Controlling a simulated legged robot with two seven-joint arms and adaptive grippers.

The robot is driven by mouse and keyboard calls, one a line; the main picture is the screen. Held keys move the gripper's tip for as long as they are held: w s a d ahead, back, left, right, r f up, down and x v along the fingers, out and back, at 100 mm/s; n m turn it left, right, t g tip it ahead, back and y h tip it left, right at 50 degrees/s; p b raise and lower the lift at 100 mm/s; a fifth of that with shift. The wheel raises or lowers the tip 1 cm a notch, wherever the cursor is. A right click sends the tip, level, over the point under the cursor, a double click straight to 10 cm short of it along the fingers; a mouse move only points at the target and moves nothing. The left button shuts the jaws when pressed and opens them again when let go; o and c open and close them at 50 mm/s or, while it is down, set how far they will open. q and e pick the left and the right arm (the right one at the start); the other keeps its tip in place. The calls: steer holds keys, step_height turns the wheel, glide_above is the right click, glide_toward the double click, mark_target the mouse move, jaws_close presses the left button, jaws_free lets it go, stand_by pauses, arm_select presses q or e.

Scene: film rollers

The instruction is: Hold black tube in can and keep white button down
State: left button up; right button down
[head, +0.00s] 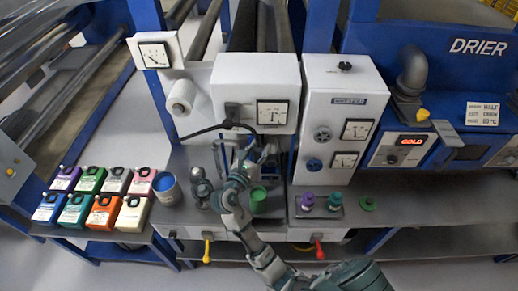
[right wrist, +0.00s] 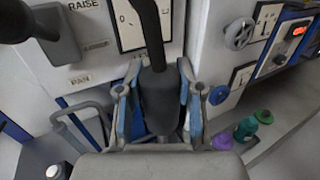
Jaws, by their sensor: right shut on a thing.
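My right gripper (head: 243,155) is shut on the black tube (right wrist: 160,95), just below the white coater box. In the right wrist view the gripper (right wrist: 158,110) has blue-lined fingers on both sides of the thick lower part of the tube. The tube's lower end is hidden. A green can (head: 259,205) stands on the bench below and right of the gripper; I cannot tell whether the tube points into it. A small pale round spot (right wrist: 52,171) on a dark block at lower left may be the white button. My left gripper is not in view.
The coater box (head: 255,80) with a gauge overhangs the bench. Purple and teal bottles (head: 334,201) stand on a small tray at right. A blue can (head: 166,188) and several coloured containers (head: 102,210) stand at left. A grey fixture (head: 201,190) stands left of my arm.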

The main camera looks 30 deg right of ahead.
steer(key=shift+a+r+p, duration=0.15)
steer(key=shift+r+p, duration=1.3)
steer(key=shift+r, duration=4.35)
